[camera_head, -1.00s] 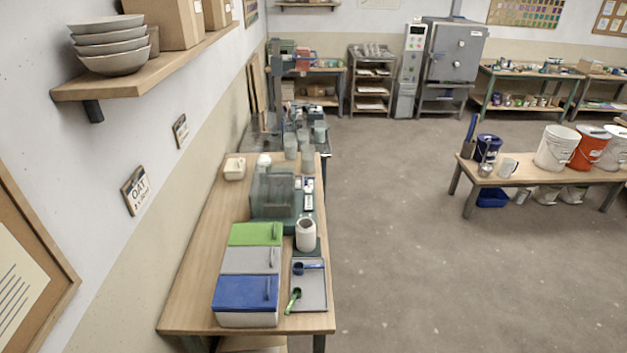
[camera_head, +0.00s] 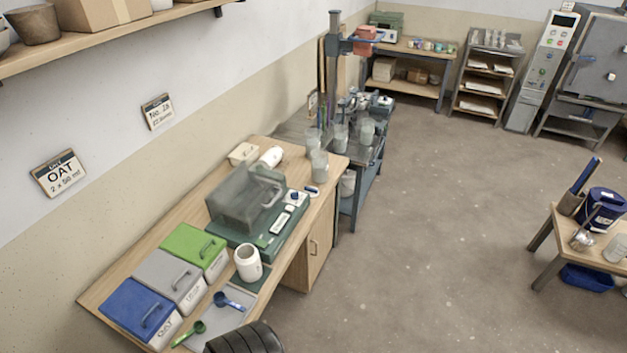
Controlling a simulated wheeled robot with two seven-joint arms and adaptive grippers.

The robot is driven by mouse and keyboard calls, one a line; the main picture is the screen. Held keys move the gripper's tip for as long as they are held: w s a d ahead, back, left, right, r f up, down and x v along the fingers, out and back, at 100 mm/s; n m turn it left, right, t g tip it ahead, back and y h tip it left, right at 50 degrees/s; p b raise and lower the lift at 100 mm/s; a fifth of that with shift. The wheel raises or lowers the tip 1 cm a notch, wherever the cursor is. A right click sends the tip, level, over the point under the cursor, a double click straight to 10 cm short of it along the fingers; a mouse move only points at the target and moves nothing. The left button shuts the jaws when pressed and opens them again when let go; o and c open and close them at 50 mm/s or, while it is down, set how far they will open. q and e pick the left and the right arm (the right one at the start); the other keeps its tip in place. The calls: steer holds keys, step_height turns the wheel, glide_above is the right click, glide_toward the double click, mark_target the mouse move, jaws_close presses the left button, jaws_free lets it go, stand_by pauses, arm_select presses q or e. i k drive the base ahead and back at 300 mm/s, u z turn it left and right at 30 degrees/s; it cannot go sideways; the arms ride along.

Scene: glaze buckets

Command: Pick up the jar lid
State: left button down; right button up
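A white jar (camera_head: 248,262) stands upright with its mouth uncovered near the front right edge of the wooden table. I cannot make out a separate jar lid for certain. A second white container (camera_head: 271,157) is at the back of the table, partly behind a clear-hooded green device (camera_head: 262,228).
Bins with blue (camera_head: 138,305), grey (camera_head: 170,272) and green (camera_head: 194,246) lids line the table's left side. A grey tray (camera_head: 208,329) holds a blue scoop (camera_head: 228,300) and green scoop (camera_head: 189,335). The floor (camera_head: 430,240) to the right is clear.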

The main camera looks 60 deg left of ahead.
mark_target(314, 191)
steer(key=u, duration=0.7)
steer(key=i, duration=1.2)
steer(key=u, duration=1.75)
steer(key=i, duration=0.55)
steer(key=u, duration=0.45)
